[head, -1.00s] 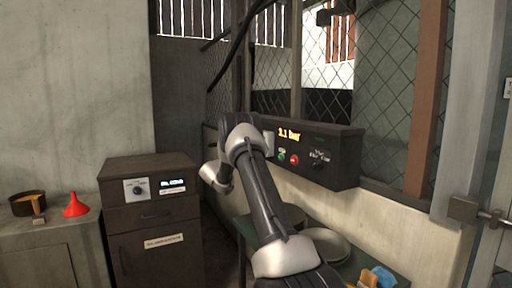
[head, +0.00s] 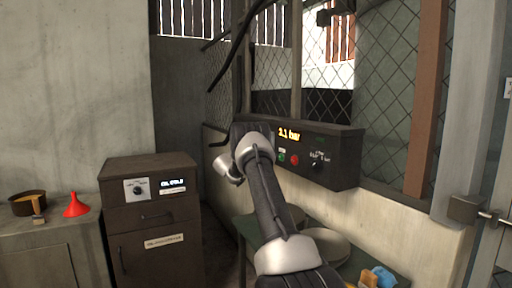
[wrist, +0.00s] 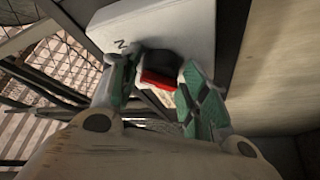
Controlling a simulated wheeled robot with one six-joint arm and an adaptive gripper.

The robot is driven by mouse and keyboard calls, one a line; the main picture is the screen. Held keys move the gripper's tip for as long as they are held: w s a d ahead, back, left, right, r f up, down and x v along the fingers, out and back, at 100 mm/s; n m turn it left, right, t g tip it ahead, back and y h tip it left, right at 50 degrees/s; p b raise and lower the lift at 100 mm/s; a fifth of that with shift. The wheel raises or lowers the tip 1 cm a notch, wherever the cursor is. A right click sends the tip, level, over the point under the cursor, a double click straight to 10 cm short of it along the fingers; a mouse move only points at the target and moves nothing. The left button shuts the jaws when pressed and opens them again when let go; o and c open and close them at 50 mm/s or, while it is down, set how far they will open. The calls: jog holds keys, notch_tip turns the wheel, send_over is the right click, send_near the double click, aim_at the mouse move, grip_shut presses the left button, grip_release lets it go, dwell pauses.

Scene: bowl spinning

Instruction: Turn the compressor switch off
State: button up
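The switch (wrist: 160,79) shows in the wrist view as a dark rocker with a red face on a pale plate (wrist: 190,28) marked with a letter. My gripper (wrist: 158,72) has its two teal fingers apart, one on each side of the switch. The right finger is very near the red face; I cannot tell whether it touches.
A dark cabinet (head: 150,212) with a dial and small display stands left. A red funnel (head: 76,205) and a brown pot (head: 28,203) sit on a grey counter. Below the panel, a green table (head: 246,229) holds pale round dishes (head: 328,246) and a blue item (head: 383,277).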

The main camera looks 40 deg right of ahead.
jog(key=c, duration=0.4)
jog(key=shift+n, duration=0.3)
jog(key=shift+w+r+n+g+y, duration=0.1)
jog(key=shift+r+n+g+y, duration=0.2)
jog(key=shift+n+g+y, duration=1.3)
jog(key=shift+w+r+n+t+y, duration=0.2)
jog(key=shift+n+y, duration=0.45)
jog(key=shift+n, duration=2.3)
jog(key=shift+w+r+n+g+y, duration=0.1)
jog(key=shift+r+n+g+y, duration=0.25)
jog(key=shift+n+g+y, duration=1.3)
jog(key=shift+n+t+h, duration=0.4)
jog(key=shift+n+t, duration=0.3)
jog(key=shift+t, duration=0.05)
jog(key=o, duration=0.9)
jog(key=shift+s, duration=0.1)
